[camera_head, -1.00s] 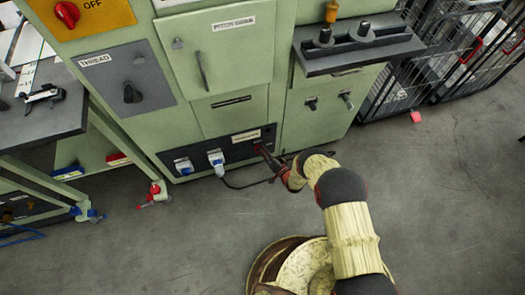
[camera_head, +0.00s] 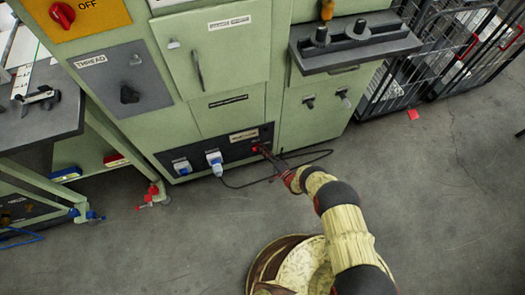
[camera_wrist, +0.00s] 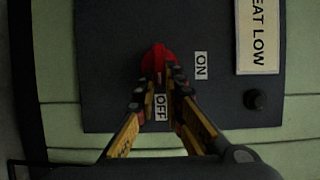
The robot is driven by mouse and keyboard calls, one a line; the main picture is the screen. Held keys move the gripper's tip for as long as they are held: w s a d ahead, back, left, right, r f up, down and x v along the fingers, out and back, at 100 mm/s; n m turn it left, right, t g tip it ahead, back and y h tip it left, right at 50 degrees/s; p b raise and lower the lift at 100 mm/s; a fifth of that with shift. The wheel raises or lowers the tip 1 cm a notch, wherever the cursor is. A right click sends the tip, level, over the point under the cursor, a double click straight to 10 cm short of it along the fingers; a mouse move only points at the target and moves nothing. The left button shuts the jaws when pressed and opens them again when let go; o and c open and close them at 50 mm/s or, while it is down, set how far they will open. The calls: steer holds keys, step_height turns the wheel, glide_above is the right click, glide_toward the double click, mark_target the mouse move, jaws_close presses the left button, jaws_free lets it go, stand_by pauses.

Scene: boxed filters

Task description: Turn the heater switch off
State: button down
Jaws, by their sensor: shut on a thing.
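The heater switch is a red knob (camera_wrist: 158,62) on a dark panel (camera_wrist: 112,60) low on the green machine; it also shows as a small red spot in the head view (camera_head: 256,149). In the wrist view an "ON" label (camera_wrist: 201,65) lies to its right and an "OFF" label (camera_wrist: 161,108) lies below it, between my fingers. My gripper (camera_wrist: 161,75) is shut on the red knob, with a fingertip on each side. The fingertips hide the lower part of the knob. A "HEAT LOW" label (camera_wrist: 258,35) is at the upper right of the wrist view.
A small black round knob (camera_wrist: 257,99) sits under the "HEAT LOW" label. A blue-and-white plug (camera_head: 214,160) with a black cable (camera_head: 235,186) is left of my gripper. A shelf with knobs (camera_head: 352,50) juts out above right. Open grey floor lies in front.

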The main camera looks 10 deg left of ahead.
stand_by(0.5)
steer(key=c, duration=1.9)
jaws_free()
steer(key=v, duration=1.2)
steer(key=shift+f, duration=0.1)
